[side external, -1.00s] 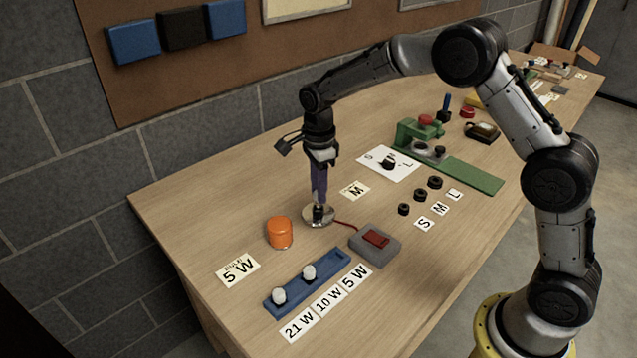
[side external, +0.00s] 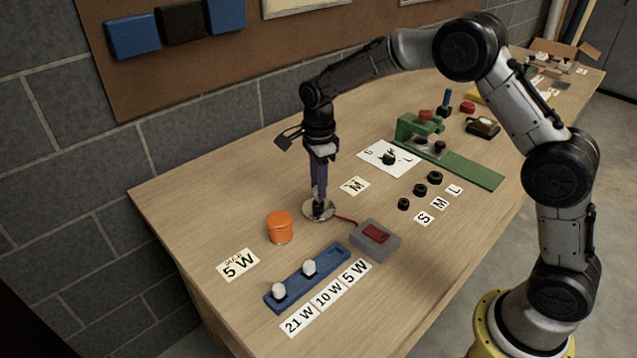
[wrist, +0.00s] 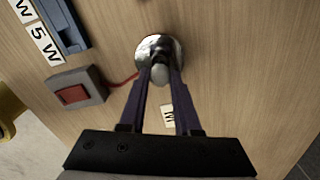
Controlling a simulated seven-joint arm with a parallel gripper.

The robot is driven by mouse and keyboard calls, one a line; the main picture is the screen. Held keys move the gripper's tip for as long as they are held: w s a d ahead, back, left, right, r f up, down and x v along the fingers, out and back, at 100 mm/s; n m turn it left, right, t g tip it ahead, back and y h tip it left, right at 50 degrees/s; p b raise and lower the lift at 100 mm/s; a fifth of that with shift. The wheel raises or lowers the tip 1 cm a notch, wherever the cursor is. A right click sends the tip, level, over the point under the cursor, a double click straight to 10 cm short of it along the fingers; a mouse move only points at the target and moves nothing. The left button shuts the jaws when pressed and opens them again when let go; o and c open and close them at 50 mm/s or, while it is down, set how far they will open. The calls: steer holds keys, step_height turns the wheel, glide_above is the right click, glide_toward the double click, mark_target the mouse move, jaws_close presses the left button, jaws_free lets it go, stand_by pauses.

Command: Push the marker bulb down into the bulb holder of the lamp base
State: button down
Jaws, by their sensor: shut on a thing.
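The lamp base (side external: 309,213) is a round metallic disc on the table, joined by a red wire to a switch box. It also shows in the wrist view (wrist: 171,44). My gripper (side external: 318,202) points straight down over the middle of the lamp base. In the wrist view its fingers (wrist: 160,76) are shut on a pale, rounded bulb (wrist: 160,73) at the lamp base's centre. The bulb holder is hidden by the bulb and the fingers, so I cannot tell how deep the bulb sits.
An orange cap (side external: 279,228) stands left of the lamp base. A grey box with a red switch (side external: 374,240) is at its right. A blue rack (side external: 293,290) with two white bulbs lies in front, beside wattage labels. A green fixture (side external: 455,165) is further back.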

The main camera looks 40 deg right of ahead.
steer(key=shift+f, duration=1.1)
stand_by(1.1)
steer(key=c, duration=0.5)
jaws_free()
steer(key=shift+c, duration=0.2)
steer(key=shift+r, duration=0.1)
